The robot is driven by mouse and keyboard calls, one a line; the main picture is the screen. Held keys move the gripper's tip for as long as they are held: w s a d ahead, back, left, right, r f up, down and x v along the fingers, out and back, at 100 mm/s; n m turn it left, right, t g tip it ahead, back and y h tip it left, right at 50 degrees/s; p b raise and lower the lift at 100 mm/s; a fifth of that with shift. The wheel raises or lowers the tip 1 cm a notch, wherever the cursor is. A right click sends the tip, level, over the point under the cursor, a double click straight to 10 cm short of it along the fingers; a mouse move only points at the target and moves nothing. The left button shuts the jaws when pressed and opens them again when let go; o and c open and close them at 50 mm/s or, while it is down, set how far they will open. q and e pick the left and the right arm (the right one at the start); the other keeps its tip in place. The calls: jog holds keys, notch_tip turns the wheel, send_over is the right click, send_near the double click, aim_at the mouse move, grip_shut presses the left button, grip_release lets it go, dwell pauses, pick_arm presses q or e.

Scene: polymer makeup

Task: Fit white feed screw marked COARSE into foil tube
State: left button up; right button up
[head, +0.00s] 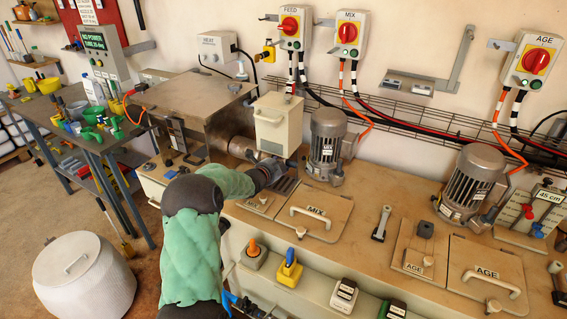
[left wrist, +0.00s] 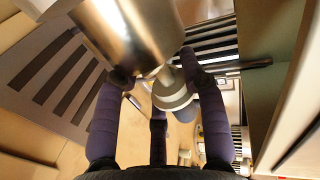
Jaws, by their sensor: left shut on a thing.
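My left gripper (head: 268,172) is at the right end of the short shiny metal tube (head: 240,147), which sticks out of the steel box under the cream hopper. In the left wrist view, the gripper (left wrist: 160,82) is shut on a white round-ended piece (left wrist: 175,97), apparently the feed screw. The large metal cylinder, apparently the foil tube (left wrist: 135,28), lies just beyond it. The white piece is close to the cylinder's end; I cannot tell whether any of it is inside. No COARSE marking is readable. My right gripper is not in view.
The cream hopper (head: 278,122) hangs right above the gripper, and the steel box (head: 192,100) stands to its left. A grey motor (head: 327,140) stands to the right. The MIX lid (head: 312,212) lies in front. A slatted vent (left wrist: 55,85) shows in the wrist view.

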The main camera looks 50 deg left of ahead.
pick_arm(q)
jog(key=shift+a, duration=0.1)
jog(key=o, duration=1.3)
jog(key=shift+r, duration=0.1)
jog(key=shift+s+a, duration=0.1)
jog(key=shift+d+v, duration=0.15)
jog(key=shift+v, duration=2.8)
jog(key=shift+d+v, duration=0.2)
jog(key=shift+v, duration=2.75)
